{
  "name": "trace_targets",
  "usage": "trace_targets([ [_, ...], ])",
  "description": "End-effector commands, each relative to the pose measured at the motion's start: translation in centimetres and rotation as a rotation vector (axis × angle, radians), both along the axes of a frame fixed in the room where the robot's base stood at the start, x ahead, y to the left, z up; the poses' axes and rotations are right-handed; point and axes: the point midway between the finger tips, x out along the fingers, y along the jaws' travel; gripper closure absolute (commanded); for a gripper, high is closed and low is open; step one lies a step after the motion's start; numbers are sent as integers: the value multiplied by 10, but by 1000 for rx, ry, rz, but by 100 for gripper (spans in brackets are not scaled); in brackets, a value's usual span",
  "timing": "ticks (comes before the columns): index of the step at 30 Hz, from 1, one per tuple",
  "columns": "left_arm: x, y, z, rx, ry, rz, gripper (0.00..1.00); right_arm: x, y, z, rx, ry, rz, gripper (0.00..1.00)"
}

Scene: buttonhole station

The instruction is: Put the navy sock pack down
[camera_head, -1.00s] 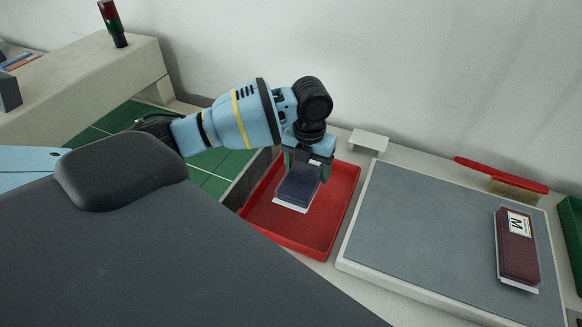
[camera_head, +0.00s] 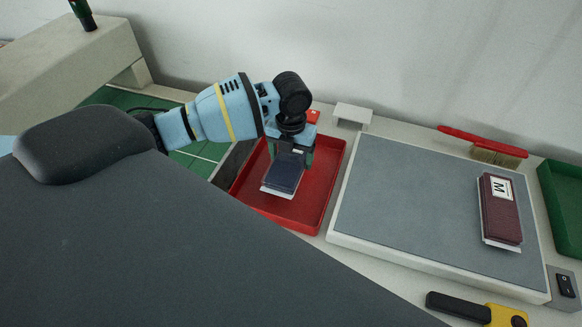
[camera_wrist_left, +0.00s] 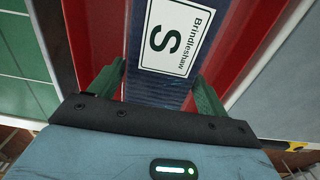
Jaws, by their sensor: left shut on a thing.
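The navy sock pack (camera_head: 285,172) is a dark blue flat pack with a pale card edge, held over the red tray (camera_head: 322,188). In the left wrist view the pack (camera_wrist_left: 145,91) has a white label reading "Brindleshaw" and "S". My left gripper (camera_head: 290,152) is shut on the pack, with a green finger at each side of it in the left wrist view. The tray's red walls show on both sides of the pack there. I cannot tell whether the pack touches the tray floor. My right gripper is not in view.
A grey-topped board (camera_head: 400,195) lies right of the tray, with a maroon pack (camera_head: 501,210) marked M on it. A red-handled brush (camera_head: 483,142), a small white block (camera_head: 352,114) and a green bin (camera_head: 565,205) stand around it. A yellow-and-black tool (camera_head: 480,310) lies in front.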

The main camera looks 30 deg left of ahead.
Motion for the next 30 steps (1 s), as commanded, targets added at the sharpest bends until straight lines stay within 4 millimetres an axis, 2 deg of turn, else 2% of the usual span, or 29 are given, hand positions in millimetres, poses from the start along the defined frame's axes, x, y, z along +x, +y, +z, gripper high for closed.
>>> trace_targets([
  [9,0,0,-44,0,2,0,49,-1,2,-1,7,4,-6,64],
  [24,0,0,-52,0,2,0,49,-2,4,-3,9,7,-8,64],
  [25,0,0,-52,0,1,0,20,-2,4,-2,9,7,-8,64],
  [30,0,0,-52,0,1,0,1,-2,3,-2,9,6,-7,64],
])
